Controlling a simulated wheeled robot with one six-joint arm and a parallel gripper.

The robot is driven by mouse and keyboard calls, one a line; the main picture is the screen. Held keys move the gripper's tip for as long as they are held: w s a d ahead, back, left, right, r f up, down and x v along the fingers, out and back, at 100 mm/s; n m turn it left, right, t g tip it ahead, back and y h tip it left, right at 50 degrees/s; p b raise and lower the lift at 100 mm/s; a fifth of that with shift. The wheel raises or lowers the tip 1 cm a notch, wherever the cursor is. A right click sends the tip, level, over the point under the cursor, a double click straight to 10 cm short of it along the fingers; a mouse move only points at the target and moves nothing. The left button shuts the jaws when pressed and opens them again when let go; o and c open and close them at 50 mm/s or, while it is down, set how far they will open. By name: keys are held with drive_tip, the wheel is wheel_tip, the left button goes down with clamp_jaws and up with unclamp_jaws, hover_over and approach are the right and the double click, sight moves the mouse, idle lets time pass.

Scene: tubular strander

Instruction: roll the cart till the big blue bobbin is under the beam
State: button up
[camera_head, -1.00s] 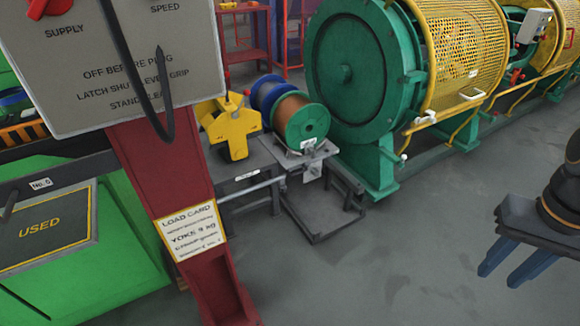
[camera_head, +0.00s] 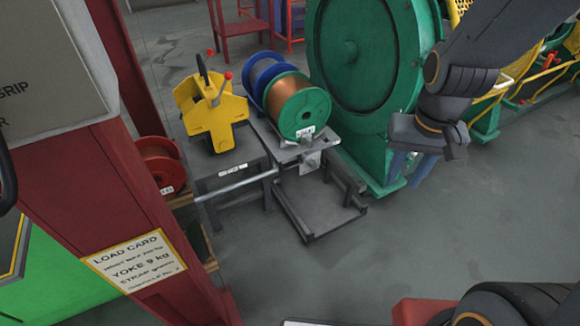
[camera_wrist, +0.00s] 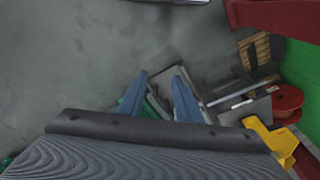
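A blue bobbin (camera_head: 268,76) sits behind a green-flanged bobbin wound with copper-coloured wire (camera_head: 300,106) on a grey stand or cart (camera_head: 322,205) with a low frame at floor level. The blue bobbin is partly hidden by the green one. A grey horizontal bar (camera_head: 240,184) runs left from the stand. My gripper (camera_head: 408,172) has two blue fingers and hangs in front of the green machine, right of the stand. In the wrist view its fingers (camera_wrist: 158,82) are apart with nothing held between them. An overhead beam is not visible; a red sloping post (camera_head: 110,185) stands at left.
A yellow yoke (camera_head: 218,118) rests on a grey bench (camera_head: 230,172). A red spool (camera_head: 160,165) stands on wood behind the post. A load card (camera_head: 134,262) hangs on the post. The green strander (camera_head: 355,75) blocks the back right. The grey floor (camera_head: 440,240) is clear at right.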

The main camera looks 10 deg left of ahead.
drive_tip(key=w+a+f+m+t+b, duration=0.1)
drive_tip(key=w+a+f+t+b, duration=0.1)
drive_tip(key=w+f+b, duration=0.5)
drive_tip(key=w+a+f+m+t+b, duration=0.15)
drive_tip(key=w+f+b, duration=0.25)
drive_tip(key=w+f, duration=0.5)
drive_tip(key=m+t+y+b, duration=0.5)
drive_tip(key=t+b, duration=0.1)
drive_tip(key=b, duration=1.5)
approach(295, 165)
drive_tip(key=s+d+r, duration=0.3)
drive_tip(key=d+r, duration=0.4)
drive_tip(key=d, duration=0.1)
drive_tip(key=w+a+f+m+y+b, duration=0.1)
drive_tip(key=w+a+f+b, duration=0.2)
drive_tip(key=a+f+b, duration=0.1)
drive_tip(key=w+a+f+t+y+b, duration=0.1)
drive_tip(key=w+a+f+b, duration=0.2)
drive_tip(key=w+f+b, duration=0.1)
drive_tip(key=w+a+f+m+t+y+b, duration=0.1)
drive_tip(key=w+a+f+b, duration=0.3)
drive_tip(key=b, duration=0.2)
drive_tip(key=shift+w+a+f+m+y, duration=0.15)
drive_tip(key=shift+a+f+m+y, duration=0.2)
drive_tip(key=shift+y, duration=0.05)
clamp_jaws()
